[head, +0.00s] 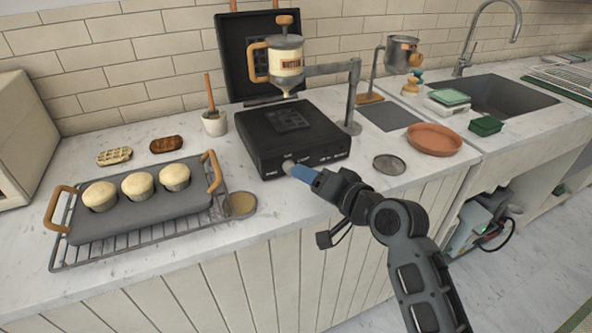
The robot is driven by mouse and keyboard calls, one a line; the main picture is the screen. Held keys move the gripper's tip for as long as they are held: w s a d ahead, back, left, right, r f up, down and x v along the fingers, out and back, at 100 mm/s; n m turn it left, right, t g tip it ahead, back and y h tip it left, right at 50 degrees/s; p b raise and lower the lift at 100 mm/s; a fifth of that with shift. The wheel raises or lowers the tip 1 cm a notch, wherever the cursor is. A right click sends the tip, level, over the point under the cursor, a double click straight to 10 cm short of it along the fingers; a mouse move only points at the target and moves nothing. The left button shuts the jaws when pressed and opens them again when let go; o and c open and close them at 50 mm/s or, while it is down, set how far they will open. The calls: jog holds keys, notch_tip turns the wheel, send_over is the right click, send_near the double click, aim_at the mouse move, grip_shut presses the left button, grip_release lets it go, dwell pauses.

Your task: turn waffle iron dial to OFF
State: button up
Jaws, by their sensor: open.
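The black waffle iron (262,145) stands on the counter with its lid (233,45) raised at the back. Small pale markings show on its front face. I cannot tell whether the tip touches the dial or where the dial points. The jaws are open, though the gap between them is too small to see.
A batter dispenser (286,65) hangs over the iron from a metal stand (353,95). A tray with muffins (138,187) sits on a wire rack (60,262) at left. A round metal lid (389,165) and a terracotta dish (434,139) lie at right.

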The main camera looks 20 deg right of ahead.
aim_at(290, 168)
jog(key=shift+x, duration=2.6)
jog(key=shift+c, duration=0.5)
grip_shut()
jog(key=shift+p, duration=0.4)
jog(key=shift+a+r+n+h+p, duration=0.15)
jog(key=shift+n+h+p, duration=0.45)
jog(key=shift+n, duration=0.5)
jog(key=shift+a+n+g+h+p, duration=0.1)
jog(key=shift+n+g+h+p, duration=0.2)
jog(key=shift+n+h+p, duration=1)
jog(key=shift+n+y+b, duration=0.3)
jog(key=shift+n+b, duration=0.1)
